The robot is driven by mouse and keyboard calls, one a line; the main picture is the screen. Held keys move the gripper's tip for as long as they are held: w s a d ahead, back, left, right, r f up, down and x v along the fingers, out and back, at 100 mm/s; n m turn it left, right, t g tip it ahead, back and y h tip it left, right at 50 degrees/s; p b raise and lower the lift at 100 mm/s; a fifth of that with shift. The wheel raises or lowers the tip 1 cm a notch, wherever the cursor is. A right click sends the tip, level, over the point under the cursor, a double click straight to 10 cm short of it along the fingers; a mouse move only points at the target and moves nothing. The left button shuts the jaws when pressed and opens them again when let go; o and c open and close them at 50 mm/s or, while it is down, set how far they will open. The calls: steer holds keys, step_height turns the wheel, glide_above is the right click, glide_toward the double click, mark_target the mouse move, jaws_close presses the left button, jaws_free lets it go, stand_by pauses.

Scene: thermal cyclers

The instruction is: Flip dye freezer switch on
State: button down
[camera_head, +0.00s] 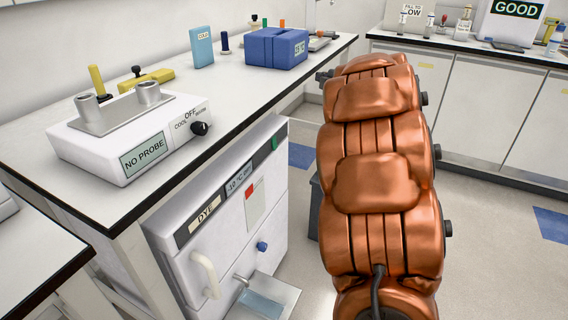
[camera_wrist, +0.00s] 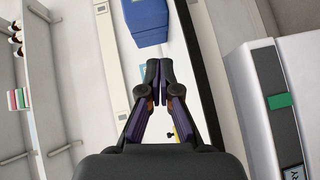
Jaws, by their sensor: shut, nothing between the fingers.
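The white dye freezer (camera_head: 217,225) stands under the bench in the head view, with a DYE label (camera_head: 205,216) on its upper front. A green rectangular piece that looks like the switch (camera_head: 274,143) sits at the right end of that panel. In the wrist view the freezer (camera_wrist: 241,95) is on the right, with the green switch (camera_wrist: 280,101) on its front. My gripper (camera_wrist: 158,78) is shut and empty, left of the switch and apart from it.
The bench (camera_head: 200,85) above the freezer holds a NO PROBE device (camera_head: 125,140) and a blue box (camera_head: 277,48). A freezer handle (camera_head: 206,273), a blue knob (camera_head: 262,246) and a metal tray (camera_head: 264,301) stick out in front.

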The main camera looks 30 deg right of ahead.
mark_target(276, 147)
steer(key=s+a+f+n+y+b, duration=0.1)
steer(key=s+f+n+y+b, duration=0.1)
steer(key=f, duration=0.5)
steer(key=s+a+f+n+g+y+b, duration=0.1)
steer(key=s+f+n+y+b, duration=0.2)
steer(key=f+n+y+b, duration=0.1)
steer(key=s+a+f+n+y+b, duration=0.1)
steer(key=s+f+n+y+b, duration=0.1)
steer(key=f+y, duration=0.4)
step_height(276, 147, down, 4)
steer(key=n+b, duration=0.1)
steer(key=n, duration=0.1)
steer(key=shift+s+a+n+y, duration=0.3)
steer(key=shift+s+n+y, duration=0.1)
steer(key=shift+f, duration=0.1)
steer(key=b+x, duration=0.1)
steer(key=x, duration=0.3)
steer(key=b+x, duration=0.1)
steer(key=x, duration=0.4)
steer(key=b+x, duration=0.2)
steer(key=x, duration=0.3)
steer(key=shift+f, duration=0.25)
